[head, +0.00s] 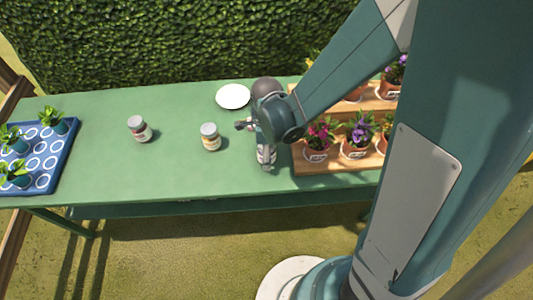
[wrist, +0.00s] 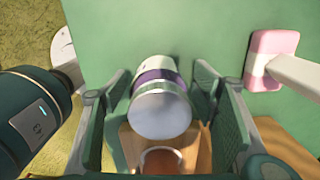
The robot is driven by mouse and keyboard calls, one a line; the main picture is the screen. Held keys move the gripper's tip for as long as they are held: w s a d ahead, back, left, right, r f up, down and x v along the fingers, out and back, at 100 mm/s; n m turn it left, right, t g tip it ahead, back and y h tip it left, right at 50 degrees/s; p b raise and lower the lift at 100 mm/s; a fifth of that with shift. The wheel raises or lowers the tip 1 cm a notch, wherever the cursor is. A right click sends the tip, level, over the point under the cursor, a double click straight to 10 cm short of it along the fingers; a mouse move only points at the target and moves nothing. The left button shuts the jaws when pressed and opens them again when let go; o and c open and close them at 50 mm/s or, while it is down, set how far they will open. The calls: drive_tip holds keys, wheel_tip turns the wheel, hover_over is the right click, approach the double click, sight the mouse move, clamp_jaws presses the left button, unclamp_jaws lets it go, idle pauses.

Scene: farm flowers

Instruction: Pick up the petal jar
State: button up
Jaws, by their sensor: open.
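A jar with a pale grey lid and a purple band (wrist: 160,105) stands between the fingers of my gripper (wrist: 162,85) in the wrist view. The fingers are open on either side of it, with narrow gaps. In the head view my gripper (head: 264,142) is low over the table, left of the flower stand, and largely covers this jar. Two other jars stand apart to the left: one with a dark reddish label (head: 139,129) and one with a yellowish label (head: 210,137). I cannot read any labels.
The green table (head: 180,175) is clear around the jars. A white plate (head: 233,96) lies behind. A wooden stand (head: 310,168) with several potted flowers is close on the right. A blue tray (head: 65,150) with seedlings is far left. A pink-and-white object (wrist: 270,58) is near the right finger.

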idle(0.5)
drive_tip(key=c, duration=1.1)
drive_tip(key=shift+r, duration=0.2)
drive_tip(key=shift+r+p, duration=1.45)
drive_tip(key=shift+r, duration=3.35)
